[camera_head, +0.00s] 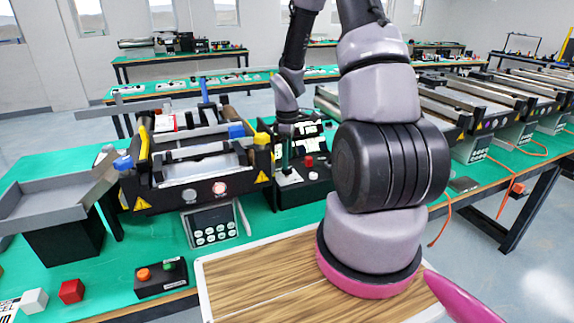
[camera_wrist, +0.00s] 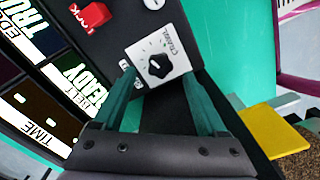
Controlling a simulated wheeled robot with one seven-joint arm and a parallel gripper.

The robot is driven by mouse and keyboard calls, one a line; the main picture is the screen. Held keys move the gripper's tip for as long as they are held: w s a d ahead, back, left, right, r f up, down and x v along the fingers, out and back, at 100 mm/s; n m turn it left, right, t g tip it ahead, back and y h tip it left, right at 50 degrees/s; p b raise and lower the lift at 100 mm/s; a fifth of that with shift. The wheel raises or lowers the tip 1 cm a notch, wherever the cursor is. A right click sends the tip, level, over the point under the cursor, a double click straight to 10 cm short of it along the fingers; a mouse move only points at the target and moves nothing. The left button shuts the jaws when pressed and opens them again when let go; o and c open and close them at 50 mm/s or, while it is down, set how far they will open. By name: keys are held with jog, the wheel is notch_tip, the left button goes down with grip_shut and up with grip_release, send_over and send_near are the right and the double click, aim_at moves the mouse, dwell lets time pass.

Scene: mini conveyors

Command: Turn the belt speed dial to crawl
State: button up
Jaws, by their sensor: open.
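The belt speed dial (camera_wrist: 158,66) is a black knob on a white square plate with tick marks and lettering that looks like "CRAWL". The plate sits on a dark control box (camera_wrist: 118,40). My gripper (camera_wrist: 162,80) is open, its two teal fingers on either side of the plate's near part, with the knob just ahead between them. I cannot tell whether they touch it. The exact knob setting is too small to read. In the head view my gripper (camera_head: 285,158) points down over the control box (camera_head: 306,190), and the knob is hard to make out.
A red button (camera_wrist: 91,16) and lit display panels (camera_wrist: 50,110) are close by the dial. A mini conveyor (camera_head: 200,165) stands left of the box, with a keypad (camera_head: 210,226) in front. A yellow block (camera_wrist: 275,132) lies at right in the wrist view. Green table surface (camera_wrist: 230,45) is clear beside the box.

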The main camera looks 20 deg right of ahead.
aim_at(287, 173)
jog(key=shift+f, duration=1.6)
jog(key=shift+c, duration=0.3)
grip_shut()
jog(key=shift+m, duration=0.4)
jog(key=m, duration=0.5)
jog(key=shift+m, duration=0.3)
jog(key=m, duration=0.6)
jog(key=shift+m, duration=0.3)
